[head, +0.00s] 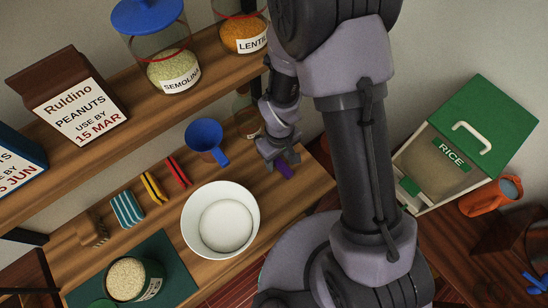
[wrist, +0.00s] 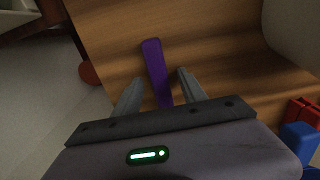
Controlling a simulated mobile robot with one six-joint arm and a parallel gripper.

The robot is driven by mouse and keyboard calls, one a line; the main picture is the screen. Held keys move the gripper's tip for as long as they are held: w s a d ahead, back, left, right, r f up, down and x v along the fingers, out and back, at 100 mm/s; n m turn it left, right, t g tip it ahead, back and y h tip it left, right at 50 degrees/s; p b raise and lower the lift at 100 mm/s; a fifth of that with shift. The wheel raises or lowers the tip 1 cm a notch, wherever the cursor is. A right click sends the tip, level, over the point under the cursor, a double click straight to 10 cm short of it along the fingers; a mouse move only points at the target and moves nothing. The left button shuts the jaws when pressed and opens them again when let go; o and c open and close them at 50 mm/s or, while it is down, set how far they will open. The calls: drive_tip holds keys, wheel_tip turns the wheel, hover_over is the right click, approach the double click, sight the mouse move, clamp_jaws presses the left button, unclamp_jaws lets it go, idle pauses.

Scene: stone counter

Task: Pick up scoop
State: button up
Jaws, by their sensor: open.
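A slim purple item (head: 284,171) lies on the wooden surface at my gripper (head: 283,162); it looks like a handle, but I cannot tell if it is the scoop. In the wrist view the purple item (wrist: 153,62) is long and narrow, its near end between the fingers of my gripper (wrist: 160,76). The fingers are apart, one on each side, with no clear contact. The item's near end is partly hidden by the gripper body. A blue cup-shaped piece with a handle (head: 205,138) stands left of my gripper in the head view.
A white bowl (head: 190,222) stands front left of my gripper. Red (head: 178,172), yellow (head: 153,188) and striped (head: 127,209) items lie further left. A shelf (head: 135,88) with jars runs behind. A rice container (head: 418,150) and an orange mug (head: 487,197) are at right.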

drive_tip(key=shift+c, duration=0.2)
clamp_jaws()
